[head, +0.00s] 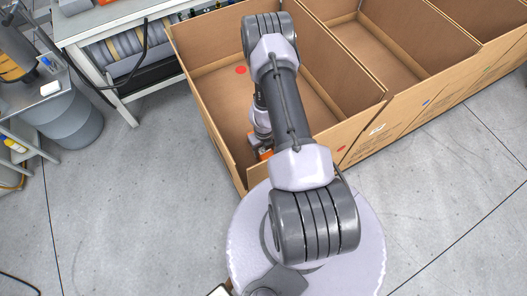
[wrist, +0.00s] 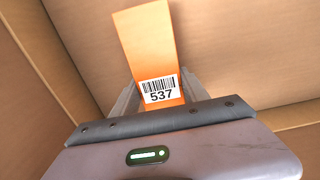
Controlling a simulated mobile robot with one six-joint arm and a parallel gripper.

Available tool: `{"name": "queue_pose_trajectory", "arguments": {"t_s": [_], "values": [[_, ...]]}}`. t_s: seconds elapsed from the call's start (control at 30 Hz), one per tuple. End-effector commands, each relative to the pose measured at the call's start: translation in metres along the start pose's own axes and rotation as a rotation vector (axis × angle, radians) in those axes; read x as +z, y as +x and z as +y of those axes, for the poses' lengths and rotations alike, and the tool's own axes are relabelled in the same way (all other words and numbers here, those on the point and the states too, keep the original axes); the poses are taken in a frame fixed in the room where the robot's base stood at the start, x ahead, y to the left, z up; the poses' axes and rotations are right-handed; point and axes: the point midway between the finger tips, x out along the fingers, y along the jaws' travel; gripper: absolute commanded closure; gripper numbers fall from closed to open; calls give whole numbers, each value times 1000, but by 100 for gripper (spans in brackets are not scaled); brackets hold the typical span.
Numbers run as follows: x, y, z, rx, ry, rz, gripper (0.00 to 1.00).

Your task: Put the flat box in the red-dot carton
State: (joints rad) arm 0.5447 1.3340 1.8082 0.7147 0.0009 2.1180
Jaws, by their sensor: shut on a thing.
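The flat box (wrist: 147,45) is orange, with a white barcode label reading 537. In the wrist view it stands between the two fingers of my gripper (wrist: 158,90), which is shut on it. Brown cardboard walls surround it in that view. In the head view, a small orange part of the flat box (head: 265,153) shows beside my arm, inside the near end of the red-dot carton (head: 205,115). The red-dot carton is open, with one red dot on an inner wall and another on its outer front. My arm hides part of its inside and most of the gripper.
A middle carton (head: 440,80) with a blue dot adjoins on the right, and another carton (head: 490,12) lies beyond it. A white workbench (head: 125,22) and a grey bin (head: 65,125) stand at the left. The floor in front is clear.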

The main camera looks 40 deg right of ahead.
Motion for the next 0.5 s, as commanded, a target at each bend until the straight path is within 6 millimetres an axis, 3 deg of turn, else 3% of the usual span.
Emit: {"name": "queue_pose_trajectory", "arguments": {"t_s": [0.27,0.3,0.4,0.5], "values": [[1,1,0,-1,0,-1,100],[0,2,0,-1,0,-1,45],[0,0,0,-1,0,-1,26],[0,0,0,-1,0,-1,26]]}}
